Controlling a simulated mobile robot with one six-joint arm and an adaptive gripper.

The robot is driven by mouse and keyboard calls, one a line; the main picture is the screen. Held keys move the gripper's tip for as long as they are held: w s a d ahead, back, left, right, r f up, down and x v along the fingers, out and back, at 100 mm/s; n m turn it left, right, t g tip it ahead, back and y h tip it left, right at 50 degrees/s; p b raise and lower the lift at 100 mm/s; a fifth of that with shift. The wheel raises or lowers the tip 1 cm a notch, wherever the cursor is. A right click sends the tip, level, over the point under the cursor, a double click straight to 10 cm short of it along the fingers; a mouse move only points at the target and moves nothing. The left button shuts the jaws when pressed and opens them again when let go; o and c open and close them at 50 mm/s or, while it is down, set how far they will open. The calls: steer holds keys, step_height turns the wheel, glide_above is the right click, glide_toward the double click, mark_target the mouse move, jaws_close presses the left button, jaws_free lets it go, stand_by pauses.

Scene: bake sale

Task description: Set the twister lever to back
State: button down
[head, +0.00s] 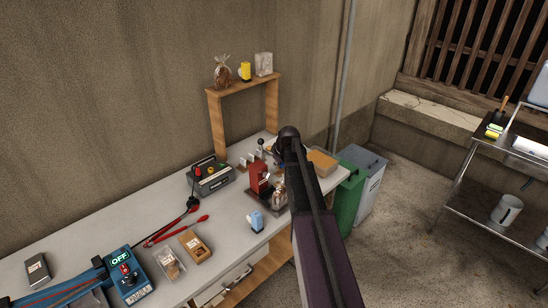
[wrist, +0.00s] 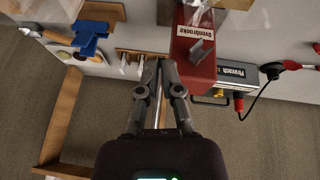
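A red machine (head: 259,176) with a dark base stands on the white table in the head view. In the wrist view its red top (wrist: 194,50) carries a label reading "Ovenbrooke". A small upright lever with a dark ball knob (head: 261,144) shows just behind it; I cannot tell whether this is the twister lever, or which way it is set. My gripper (wrist: 161,64) points down over the table beside the red machine. Its fingers come together at the tips and look shut, with nothing clearly held. In the head view my arm hides the gripper and part of the table.
A grey control box (head: 211,178) with coloured knobs and a cable stands left of the red machine. A blue device reading "OFF" (head: 129,275) is at front left. A wooden shelf (head: 241,88) rises behind. A light blue item (head: 256,220) and bagged goods lie near the front edge.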

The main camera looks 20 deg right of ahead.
steer(key=s+d+r+m+t+y+b, duration=0.2)
steer(key=d+r+m+t+y+b, duration=0.1)
steer(key=m, duration=1.3)
steer(key=s+d+r+m+t+y+b, duration=0.2)
steer(key=d+r+m+t+y+b, duration=0.1)
steer(key=m, duration=1.3)
steer(key=shift+s+d+t+y, duration=0.3)
steer(key=shift+d+t+y, duration=0.4)
steer(key=shift+y, duration=0.4)
steer(key=shift+a+f, duration=0.1)
steer(key=shift+a, duration=0.05)
